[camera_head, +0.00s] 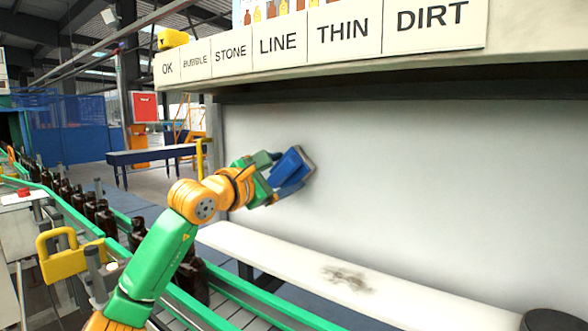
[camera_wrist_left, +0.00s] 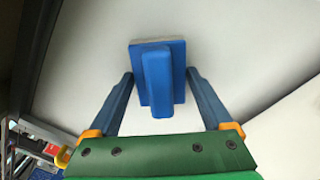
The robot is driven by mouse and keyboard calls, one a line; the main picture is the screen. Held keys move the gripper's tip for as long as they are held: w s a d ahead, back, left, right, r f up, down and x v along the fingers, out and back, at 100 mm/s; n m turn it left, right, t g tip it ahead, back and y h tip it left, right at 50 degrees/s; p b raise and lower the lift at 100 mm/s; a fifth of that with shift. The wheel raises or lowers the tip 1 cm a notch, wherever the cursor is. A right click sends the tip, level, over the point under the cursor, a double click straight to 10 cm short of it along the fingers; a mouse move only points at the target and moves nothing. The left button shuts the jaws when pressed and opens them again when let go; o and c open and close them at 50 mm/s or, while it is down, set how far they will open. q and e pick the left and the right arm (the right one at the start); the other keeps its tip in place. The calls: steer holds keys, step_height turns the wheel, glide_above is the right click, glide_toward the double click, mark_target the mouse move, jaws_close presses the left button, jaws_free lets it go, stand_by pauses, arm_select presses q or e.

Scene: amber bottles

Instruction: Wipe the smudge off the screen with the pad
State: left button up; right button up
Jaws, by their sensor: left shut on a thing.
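The screen (camera_head: 420,170) is a tall pale panel behind a white ledge. The blue pad (camera_head: 297,168), with a pale face, is at the screen's left part, tilted; I cannot tell whether its face touches. My left gripper (camera_head: 283,176) is shut on the pad. In the left wrist view the pad's handle (camera_wrist_left: 156,80) stands between the two fingers, with the pale surface behind it. A dark grey smudge (camera_head: 346,278) shows on the ledge, below and right of the pad. I see no clear mark on the panel. My right gripper is not in view.
The white ledge (camera_head: 270,252) runs along below the panel. A labelled board (camera_head: 330,35) overhangs the panel's top. Dark bottles (camera_head: 105,218) line a green-railed conveyor at left, near my left arm. A dark round object (camera_head: 550,320) is at the bottom right.

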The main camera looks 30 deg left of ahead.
arm_select(q)
steer(key=shift+w+a, duration=0.1)
steer(key=shift+a, duration=0.9)
steer(key=shift+s+f, duration=0.15)
steer(key=shift+s, duration=0.05)
steer(key=s+b, duration=0.3)
steer(key=s, duration=0.1)
steer(key=shift+s+a, duration=0.15)
steer(key=shift+s, duration=0.65)
